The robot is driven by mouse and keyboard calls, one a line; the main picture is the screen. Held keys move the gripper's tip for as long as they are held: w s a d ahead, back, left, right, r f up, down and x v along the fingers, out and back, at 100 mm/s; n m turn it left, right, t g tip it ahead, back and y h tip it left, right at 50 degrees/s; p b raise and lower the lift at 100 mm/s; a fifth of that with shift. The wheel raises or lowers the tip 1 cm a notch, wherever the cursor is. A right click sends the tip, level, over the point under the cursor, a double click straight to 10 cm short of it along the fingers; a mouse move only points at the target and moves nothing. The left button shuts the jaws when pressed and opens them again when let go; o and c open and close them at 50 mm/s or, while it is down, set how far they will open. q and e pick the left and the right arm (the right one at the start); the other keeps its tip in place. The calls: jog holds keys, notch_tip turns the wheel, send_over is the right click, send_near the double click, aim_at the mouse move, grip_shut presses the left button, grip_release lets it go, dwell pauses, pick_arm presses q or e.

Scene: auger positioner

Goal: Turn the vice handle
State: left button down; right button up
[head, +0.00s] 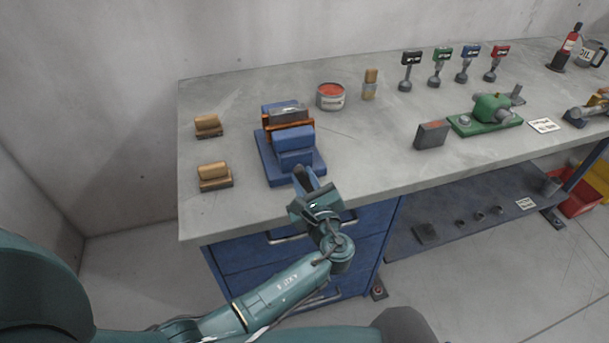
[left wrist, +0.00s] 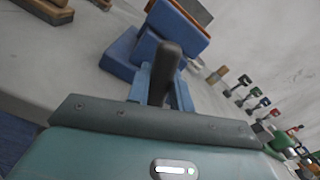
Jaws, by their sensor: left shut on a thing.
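The blue vice (head: 290,165) stands on the grey workbench near its left front part, and its orange-edged jaws hold a grey piece (head: 288,115). My left gripper (head: 312,184) is at the front of the vice, over the bench's front edge. In the left wrist view the gripper's fingers (left wrist: 162,88) are closed around a dark handle (left wrist: 166,65), which points up toward the camera. The blue vice body (left wrist: 165,40) lies just beyond it. The handle is mostly hidden by the gripper in the head view. My right gripper does not show.
Two wooden-topped brushes or blocks (head: 208,126) (head: 215,178) lie left of the vice. A red-filled tin (head: 330,97) stands behind it to the right. A grey block (head: 431,135) and green machine part (head: 488,116) are farther right. The bench between is clear.

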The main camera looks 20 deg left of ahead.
pick_arm(q)
jog(key=shift+m, duration=0.4)
jog(key=c, duration=1.2)
grip_release()
jog(key=shift+c, duration=0.2)
